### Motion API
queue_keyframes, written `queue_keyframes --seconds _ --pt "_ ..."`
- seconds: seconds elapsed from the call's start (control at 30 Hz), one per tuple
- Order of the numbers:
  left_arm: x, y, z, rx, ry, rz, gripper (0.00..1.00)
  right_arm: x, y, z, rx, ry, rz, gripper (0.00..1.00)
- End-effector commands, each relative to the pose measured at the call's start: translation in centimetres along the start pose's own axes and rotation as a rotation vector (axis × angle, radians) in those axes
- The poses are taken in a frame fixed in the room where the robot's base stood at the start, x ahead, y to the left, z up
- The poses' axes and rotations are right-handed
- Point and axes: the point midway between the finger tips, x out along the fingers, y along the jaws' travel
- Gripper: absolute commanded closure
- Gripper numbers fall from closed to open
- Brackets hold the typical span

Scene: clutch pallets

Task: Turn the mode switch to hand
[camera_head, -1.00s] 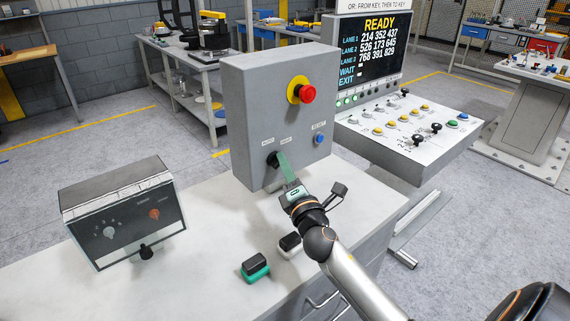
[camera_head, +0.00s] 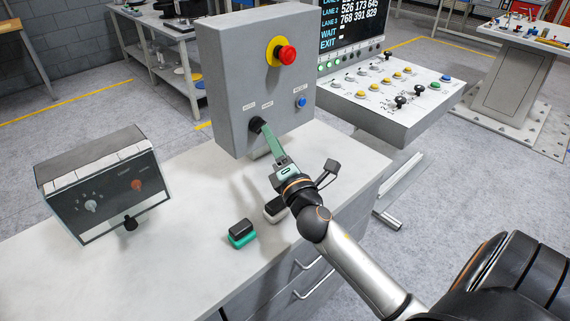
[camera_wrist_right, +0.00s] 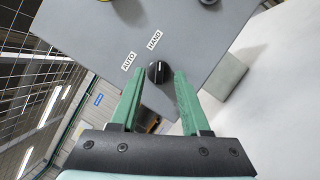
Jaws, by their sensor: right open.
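The mode switch is a black round knob (camera_wrist_right: 157,72) with a white mark, on the front of the grey control box (camera_head: 222,85). AUTO and HAND labels (camera_wrist_right: 154,40) sit beside it; I cannot tell for sure which one the mark points at. In the head view the switch (camera_head: 256,123) is partly covered by a green finger. My right gripper (camera_wrist_right: 157,76) is open, its green fingertips on either side of the knob, with gaps showing; it also shows in the head view (camera_head: 264,128). My left gripper is not in view.
A red emergency button (camera_head: 287,54) and a blue reset button (camera_head: 301,102) are on the same box. A dark-faced panel box (camera_head: 105,190) stands at left. Green-based (camera_head: 241,234) and white-based (camera_head: 273,210) black-topped blocks sit on the bench near my arm.

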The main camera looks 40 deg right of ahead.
Motion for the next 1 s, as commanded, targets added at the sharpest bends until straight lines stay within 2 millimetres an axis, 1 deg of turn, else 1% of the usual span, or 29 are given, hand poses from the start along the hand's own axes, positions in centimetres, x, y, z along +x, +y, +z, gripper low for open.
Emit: queue_keyframes --seconds 0.03,0.2,0.4,0.6,1.0 --pt "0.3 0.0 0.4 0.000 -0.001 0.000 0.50 -1.3 -0.3 -0.1 0.001 0.001 -0.003 0.54" --pt "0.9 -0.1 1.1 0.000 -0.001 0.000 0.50 -4.7 -0.4 -0.2 0.002 0.000 -0.004 0.54" --pt "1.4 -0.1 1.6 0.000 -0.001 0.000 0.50 -7.4 -0.2 -0.1 0.001 -0.001 -0.002 0.54" --pt "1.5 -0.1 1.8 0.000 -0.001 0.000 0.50 -8.5 0.0 0.0 0.001 -0.002 0.000 0.54" --pt "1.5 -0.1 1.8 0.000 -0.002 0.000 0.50 -8.5 0.0 0.0 0.000 -0.001 0.000 0.54"
